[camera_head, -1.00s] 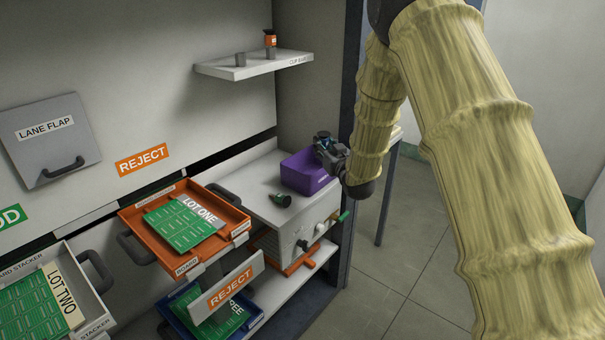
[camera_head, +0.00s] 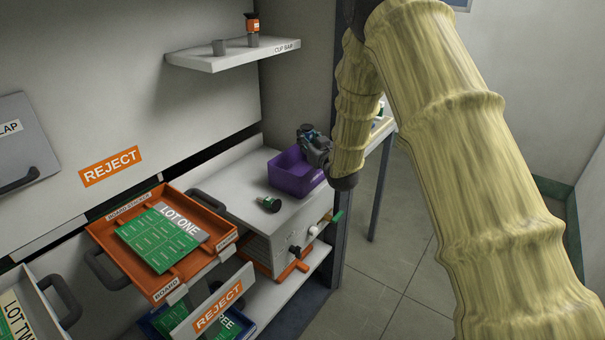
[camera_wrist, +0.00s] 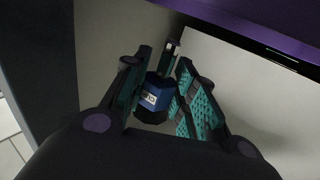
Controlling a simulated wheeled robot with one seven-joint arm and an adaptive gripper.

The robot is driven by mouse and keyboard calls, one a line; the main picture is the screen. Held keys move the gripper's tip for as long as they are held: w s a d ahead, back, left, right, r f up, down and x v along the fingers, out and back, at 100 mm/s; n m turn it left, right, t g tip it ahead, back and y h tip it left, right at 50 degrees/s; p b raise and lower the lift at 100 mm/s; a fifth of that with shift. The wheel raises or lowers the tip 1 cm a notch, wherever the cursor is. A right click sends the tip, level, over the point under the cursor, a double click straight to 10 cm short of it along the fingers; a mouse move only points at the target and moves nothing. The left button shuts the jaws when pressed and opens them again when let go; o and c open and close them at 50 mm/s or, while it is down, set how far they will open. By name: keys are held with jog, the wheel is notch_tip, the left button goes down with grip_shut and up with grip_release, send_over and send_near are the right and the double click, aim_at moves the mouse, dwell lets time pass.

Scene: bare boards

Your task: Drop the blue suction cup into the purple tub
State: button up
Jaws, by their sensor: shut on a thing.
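My gripper (camera_head: 318,152) is at the far right side of the purple tub (camera_head: 290,181) in the head view, around the height of its rim or above. In the wrist view, my gripper (camera_wrist: 160,88) is shut on the blue suction cup (camera_wrist: 152,98), a dark-ended piece with a blue band and a small white label. The tub (camera_wrist: 265,22) crosses the top of the wrist view, and the cup appears outside its wall there. The cup cannot be made out clearly in the head view.
A dark green cup (camera_head: 269,204) lies on the white cabinet top (camera_head: 235,190) in front of the tub. An orange-topped cup (camera_head: 252,24) stands on the wall shelf (camera_head: 225,59). An orange tray (camera_head: 120,258) with green boards is at left. Floor at right is clear.

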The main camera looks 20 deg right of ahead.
jog(key=shift+f+b, duration=0.35)
jog(key=shift+f, duration=0.65)
jog(key=shift+r, duration=0.1)
jog(key=o, duration=1.1)
jog(key=shift+s, duration=0.1)
jog(key=s, duration=0.4)
jog(key=s+d, duration=0.1)
jog(key=s, duration=0.6)
jog(key=shift+s+d, duration=0.35)
jog(key=shift+s, duration=0.05)
